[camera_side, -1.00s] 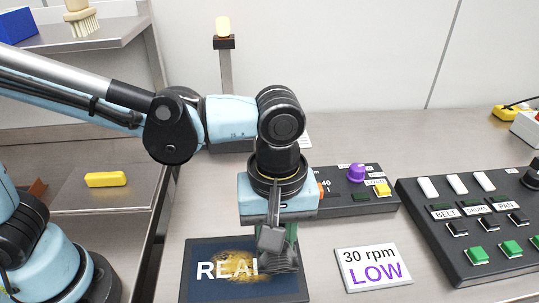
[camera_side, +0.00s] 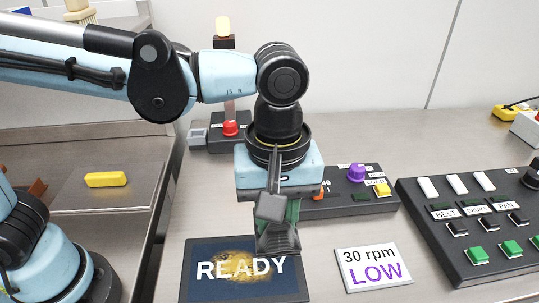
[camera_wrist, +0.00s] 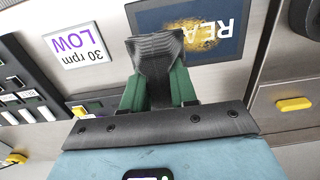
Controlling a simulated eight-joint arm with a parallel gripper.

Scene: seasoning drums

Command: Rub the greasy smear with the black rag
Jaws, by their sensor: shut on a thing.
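My gripper (camera_side: 277,222) has green fingers and is shut on the black rag (camera_side: 278,242), which hangs below the fingertips. In the wrist view my gripper (camera_wrist: 160,88) points at the panel, with the rag (camera_wrist: 155,48) between the fingers. The greasy smear (camera_side: 232,267) is a yellow-brown blotch on the dark screen panel (camera_side: 200,290) that reads READY. The rag is to the right of the smear, near the panel's far right edge, and seems to be above the surface. The wrist view also shows the smear (camera_wrist: 195,32) beside the rag.
A white card (camera_side: 372,268) reading 30 rpm LOW lies right of the panel. A black control box (camera_side: 340,203) with a purple knob stands behind, and a larger button console (camera_side: 480,225) at right. A red button post (camera_side: 230,128) stands at the back. A yellow block (camera_side: 106,180) lies at left.

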